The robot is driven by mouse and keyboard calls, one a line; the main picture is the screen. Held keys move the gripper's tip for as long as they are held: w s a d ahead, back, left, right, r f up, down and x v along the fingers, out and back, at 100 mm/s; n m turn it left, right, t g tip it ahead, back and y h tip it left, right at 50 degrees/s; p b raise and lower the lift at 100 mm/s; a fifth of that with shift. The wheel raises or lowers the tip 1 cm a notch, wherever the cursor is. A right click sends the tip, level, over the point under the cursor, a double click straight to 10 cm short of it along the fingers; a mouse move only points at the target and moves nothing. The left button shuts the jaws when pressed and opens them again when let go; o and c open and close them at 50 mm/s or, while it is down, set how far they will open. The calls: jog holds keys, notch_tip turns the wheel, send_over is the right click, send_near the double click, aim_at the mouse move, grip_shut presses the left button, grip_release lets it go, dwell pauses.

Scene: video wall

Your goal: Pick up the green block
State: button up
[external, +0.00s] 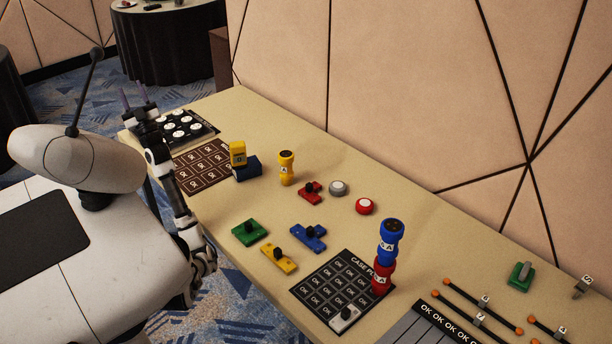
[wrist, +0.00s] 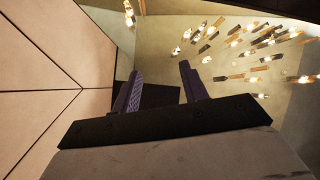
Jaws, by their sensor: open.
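A flat green block (external: 249,232) with a black knob lies on the table in the external view, near the front edge and close to my arm. A second green piece (external: 521,274) with a grey handle stands at the far right. My gripper (external: 134,95) is raised at the far left end of the table, fingers pointing up, well away from the green block. In the wrist view, the two purple fingers of my gripper (wrist: 160,72) are apart with nothing between them. The green block is not in the wrist view, which shows ceiling and wall.
A blue block (external: 307,238) and a yellow block (external: 279,259) lie right of the green block. A blue-on-red stack (external: 391,240) stands beside the black grid board (external: 318,287). A brown grid mat (external: 204,167) lies near my arm. The wall runs behind the table.

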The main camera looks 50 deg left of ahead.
jog(key=w+a+r+m+h+p, duration=0.1)
jog(key=w+a+r+h+p, duration=0.1)
jog(key=w+a+r+p, duration=0.3)
jog(key=n+g+h+p, duration=0.1)
jog(key=n+h, duration=1.5)
jog(key=h, duration=1)
send_over(248, 223)
notch_tip(248, 223, down, 26)
jog(key=shift+h, duration=0.3)
jog(key=f, duration=0.8)
jog(key=shift+s+d, duration=0.1)
jog(key=shift+d, duration=0.2)
jog(key=shift+a+f, duration=0.15)
jog(key=shift+f, duration=1.35)
jog(key=shift+a+f, duration=0.1)
jog(key=shift+f, duration=1.4)
